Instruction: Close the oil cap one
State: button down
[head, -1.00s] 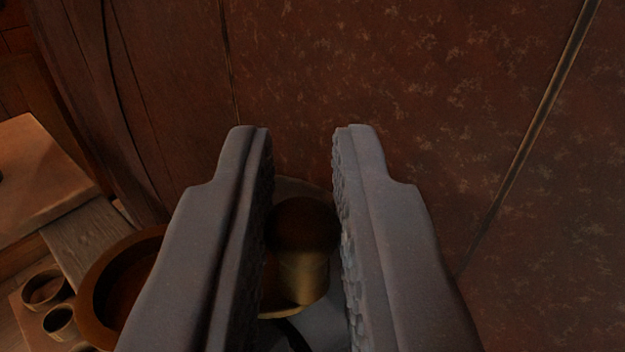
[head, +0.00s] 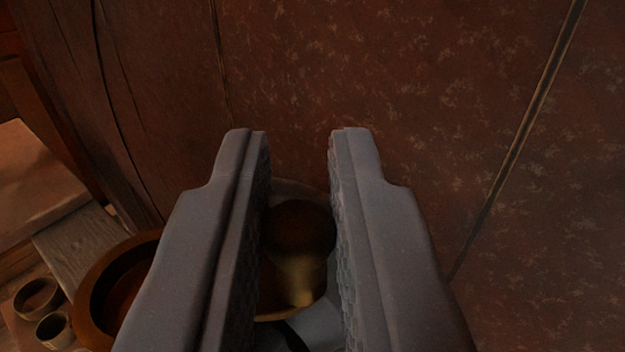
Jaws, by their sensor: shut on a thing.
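A rounded dark brown knob on a brass-coloured neck, which looks like the oil cap (head: 299,228), shows between the two fingers of my gripper (head: 296,145) in the head view. The fingers stand on its left and right sides and are shut on it. The brass neck (head: 297,280) continues below the knob toward me. A pale round rim shows partly behind the knob. The lower part of the fitting is partly hidden by the fingers.
A mottled reddish-brown panel (head: 420,110) with dark seams fills the background. At lower left are a round brown bowl-like ring (head: 95,290), small open cups (head: 53,328) and a wooden ledge (head: 35,180).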

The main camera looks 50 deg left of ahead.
dwell(0.3)
jog(key=c, duration=1.5)
grip_release()
jog(key=shift+o, duration=0.2)
jog(key=shift+d, duration=0.1)
jog(key=b+v, duration=0.2)
jog(key=v, duration=1.1)
jog(key=shift+s+d+f, duration=0.15)
jog(key=shift+s+d, duration=0.1)
jog(key=shift+d, duration=0.05)
